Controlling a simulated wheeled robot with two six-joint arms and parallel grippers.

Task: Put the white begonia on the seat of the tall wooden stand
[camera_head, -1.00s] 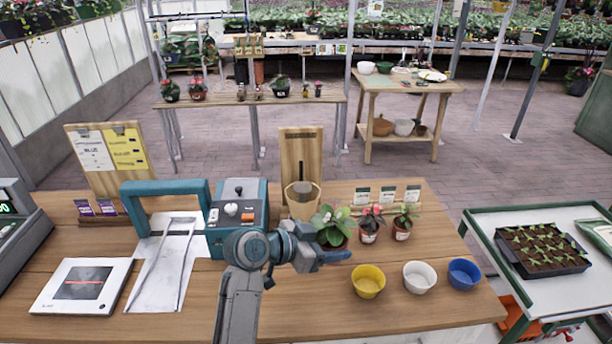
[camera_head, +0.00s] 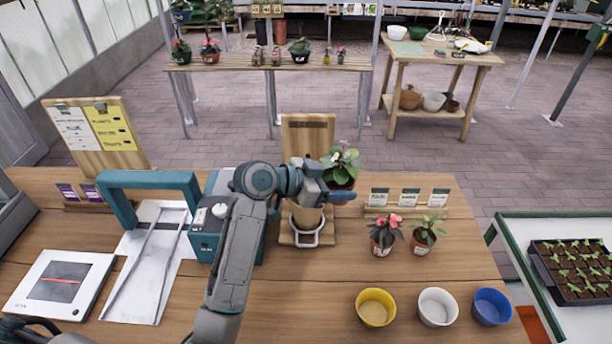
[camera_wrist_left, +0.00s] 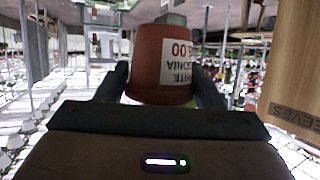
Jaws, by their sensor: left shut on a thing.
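The white begonia (camera_head: 343,160), green leaves with a small white bloom in a terracotta pot, is held up by my left gripper (camera_head: 338,194). In the left wrist view its labelled pot (camera_wrist_left: 163,62) sits between the two fingers, its label upside down. The tall wooden stand (camera_head: 307,136) has an upright back board and stands on the table just left of the begonia. A wooden board (camera_wrist_left: 294,75) shows at the wrist view's right edge. My right gripper is not visible.
A red-flowered pot (camera_head: 383,236) and another potted plant (camera_head: 424,236) stand right of the stand. Yellow (camera_head: 376,308), white (camera_head: 438,307) and blue (camera_head: 492,307) bowls line the front. A teal-handled machine (camera_head: 208,225) is at left. Small cards (camera_head: 408,197) stand behind the plants.

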